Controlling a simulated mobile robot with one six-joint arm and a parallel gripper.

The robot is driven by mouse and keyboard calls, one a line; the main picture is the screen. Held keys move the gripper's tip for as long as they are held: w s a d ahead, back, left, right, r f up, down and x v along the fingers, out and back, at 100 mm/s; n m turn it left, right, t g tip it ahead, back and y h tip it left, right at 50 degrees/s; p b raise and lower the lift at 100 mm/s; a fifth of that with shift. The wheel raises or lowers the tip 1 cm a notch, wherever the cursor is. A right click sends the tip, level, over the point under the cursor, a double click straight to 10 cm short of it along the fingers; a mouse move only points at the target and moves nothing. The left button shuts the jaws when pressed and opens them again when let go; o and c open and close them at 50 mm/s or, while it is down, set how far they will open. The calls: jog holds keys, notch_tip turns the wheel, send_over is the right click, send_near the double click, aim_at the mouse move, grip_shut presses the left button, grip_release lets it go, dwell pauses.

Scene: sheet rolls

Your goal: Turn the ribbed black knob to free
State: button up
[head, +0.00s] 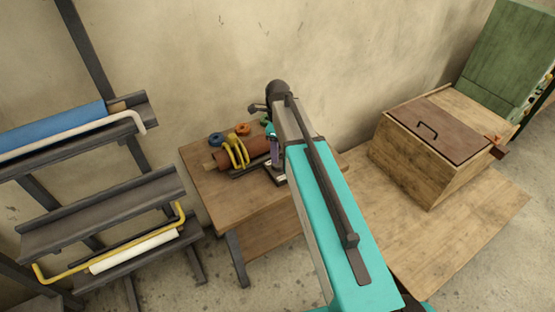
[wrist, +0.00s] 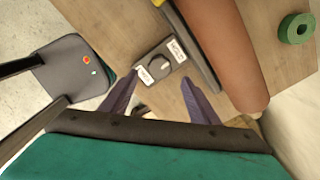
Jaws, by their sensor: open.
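The black knob (wrist: 161,64) sits on a small grey plate on the wooden table in the wrist view. A pale mark shows on its top; its ribs are too small to make out. In the head view my gripper (head: 275,150) is over the table's right part, and the knob is hidden there.
A brown roll (head: 256,146) with a yellow holder (head: 236,153) lies close beside the plate. Orange (head: 243,129) and blue (head: 216,139) rings lie behind it. A rack with a blue roll (head: 50,128) stands left; a wooden box (head: 430,150) stands right.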

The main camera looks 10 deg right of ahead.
aim_at(277, 166)
jog(key=shift+f+p, duration=1.15)
jog(key=shift+f, duration=2.15)
jog(key=c, duration=1)
jog(key=shift+c, duration=0.2)
